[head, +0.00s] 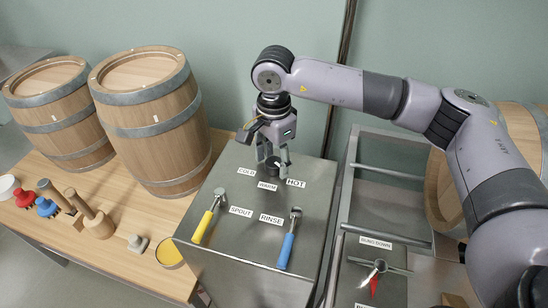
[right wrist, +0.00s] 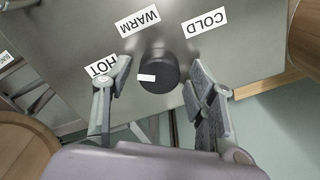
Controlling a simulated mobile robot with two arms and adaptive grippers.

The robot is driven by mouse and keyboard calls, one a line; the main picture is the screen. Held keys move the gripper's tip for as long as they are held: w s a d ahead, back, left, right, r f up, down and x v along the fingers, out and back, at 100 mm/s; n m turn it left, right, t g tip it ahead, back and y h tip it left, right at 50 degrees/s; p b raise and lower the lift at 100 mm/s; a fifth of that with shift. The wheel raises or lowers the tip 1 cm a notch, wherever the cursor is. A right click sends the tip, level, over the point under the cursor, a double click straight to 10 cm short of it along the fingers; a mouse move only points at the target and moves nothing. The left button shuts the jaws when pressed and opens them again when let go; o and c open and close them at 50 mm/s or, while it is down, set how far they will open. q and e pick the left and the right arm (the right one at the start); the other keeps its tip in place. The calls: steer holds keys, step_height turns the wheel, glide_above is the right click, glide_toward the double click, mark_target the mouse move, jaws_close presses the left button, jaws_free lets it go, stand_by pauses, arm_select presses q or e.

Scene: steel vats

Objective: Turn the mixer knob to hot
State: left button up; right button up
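The mixer knob (right wrist: 160,66) is a black round knob on the steel panel, with a white mark on its side. In the right wrist view the mark faces left, toward the HOT label (right wrist: 103,67). The WARM label (right wrist: 138,23) and COLD label (right wrist: 205,20) lie around the knob. In the head view the knob (head: 272,163) is partly hidden by the fingers. My right gripper (right wrist: 160,75) is open with its fingers on either side of the knob, and gaps show between them and it. It also shows in the head view (head: 274,160). My left gripper is not in view.
Below the knob are a yellow lever (head: 207,218) labelled SPOUT and a blue lever (head: 289,238) labelled RINSE. Wooden barrels (head: 150,120) and small tools stand on the table at left. A steel vat with rails (head: 390,172) is at right.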

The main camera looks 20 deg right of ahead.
mark_target(274, 162)
steer(key=shift+r, duration=0.1)
step_height(274, 162, up, 12)
steer(key=shift+f, duration=0.1)
stand_by(0.5)
stand_by(0.4)
